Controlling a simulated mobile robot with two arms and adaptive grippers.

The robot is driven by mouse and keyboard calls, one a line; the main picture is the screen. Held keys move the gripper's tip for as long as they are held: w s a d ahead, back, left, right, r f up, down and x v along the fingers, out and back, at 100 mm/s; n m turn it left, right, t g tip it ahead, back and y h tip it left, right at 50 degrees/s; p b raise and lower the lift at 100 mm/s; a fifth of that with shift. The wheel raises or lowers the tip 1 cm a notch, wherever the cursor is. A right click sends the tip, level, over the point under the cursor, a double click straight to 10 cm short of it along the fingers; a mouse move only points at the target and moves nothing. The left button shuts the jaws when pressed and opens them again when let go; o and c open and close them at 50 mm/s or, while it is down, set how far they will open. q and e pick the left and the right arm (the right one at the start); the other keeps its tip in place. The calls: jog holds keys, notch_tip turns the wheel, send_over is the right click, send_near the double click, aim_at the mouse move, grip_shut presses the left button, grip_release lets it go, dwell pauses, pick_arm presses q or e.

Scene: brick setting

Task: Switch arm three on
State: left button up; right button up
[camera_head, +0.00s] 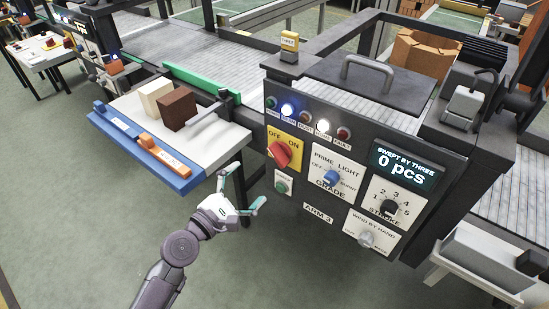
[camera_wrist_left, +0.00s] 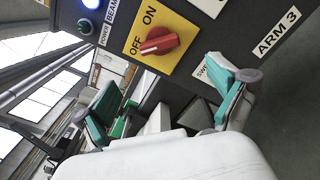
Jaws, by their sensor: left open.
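The dark control panel (camera_head: 290,195) labelled ARM 3 faces me. Its red rotary switch (camera_head: 279,154) sits on a yellow OFF/ON plate (camera_head: 287,139) at the panel's left. In the left wrist view the red switch (camera_wrist_left: 159,44) is near the top middle, with OFF and ON printed on the yellow plate (camera_wrist_left: 176,28). My left gripper (camera_head: 239,188) is open and empty, in front of the panel, lower left of the switch. In the wrist view its teal fingers (camera_wrist_left: 165,97) are spread below the switch, apart from it. My right gripper is not seen.
A green button (camera_head: 281,187) is just below the switch. A side table (camera_head: 234,137) with a cream block (camera_head: 155,96) and brown block (camera_head: 177,109) stands left.

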aim_at(274, 159)
pick_arm(q)
jog(key=x, duration=1.1)
jog(key=shift+f, duration=0.1)
jog(key=shift+a, duration=0.1)
jog(key=shift+s, duration=0.1)
jog(key=c, duration=1.1)
jog(key=shift+c, duration=0.2)
